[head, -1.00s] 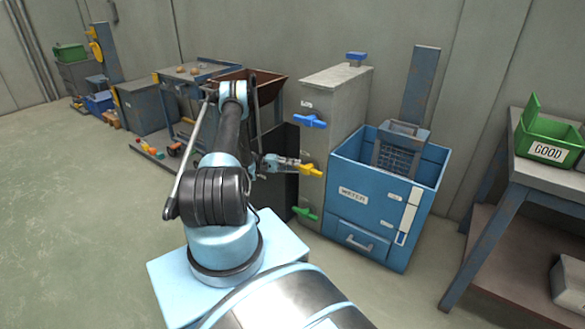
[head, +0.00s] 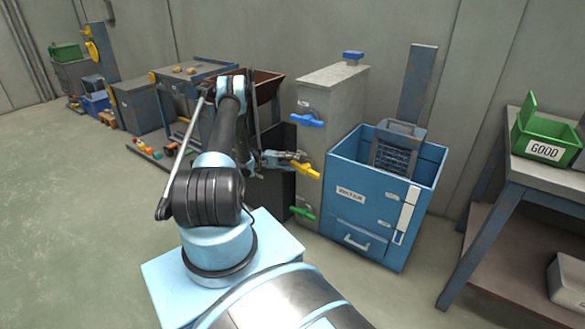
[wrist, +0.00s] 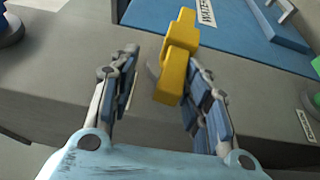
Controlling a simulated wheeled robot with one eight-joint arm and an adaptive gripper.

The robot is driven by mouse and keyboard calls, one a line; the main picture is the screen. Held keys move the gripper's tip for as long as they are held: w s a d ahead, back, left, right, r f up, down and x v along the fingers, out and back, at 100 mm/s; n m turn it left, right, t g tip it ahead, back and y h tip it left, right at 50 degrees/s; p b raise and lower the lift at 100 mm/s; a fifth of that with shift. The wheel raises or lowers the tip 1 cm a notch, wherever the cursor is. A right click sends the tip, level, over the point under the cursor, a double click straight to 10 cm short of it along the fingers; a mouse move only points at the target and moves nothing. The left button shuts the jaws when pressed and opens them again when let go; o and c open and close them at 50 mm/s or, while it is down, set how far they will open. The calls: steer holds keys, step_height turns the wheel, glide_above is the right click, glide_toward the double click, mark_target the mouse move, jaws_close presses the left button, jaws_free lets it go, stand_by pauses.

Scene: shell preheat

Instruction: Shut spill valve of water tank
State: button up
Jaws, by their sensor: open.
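The blue water tank (head: 378,205) stands right of a grey column (head: 330,100) that carries three valve handles: blue (head: 308,120), yellow (head: 308,171) and green (head: 303,212). My gripper (head: 295,160) is open at the yellow handle. In the wrist view, the yellow handle (wrist: 178,62) lies between the two fingers of my gripper (wrist: 160,85), close to or against the right finger; contact is unclear. A wide gap separates it from the left finger. The wrist view shows part of the tank (wrist: 235,20).
A bench (head: 555,180) with a green bin (head: 545,150) marked GOOD stands at the right. A dark bin or hopper and a table (head: 200,70) stand behind my arm. The floor at the left is mostly clear.

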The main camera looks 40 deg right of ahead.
step_height(320, 180, up, 8)
steer(key=shift+f, duration=0.1)
stand_by(0.4)
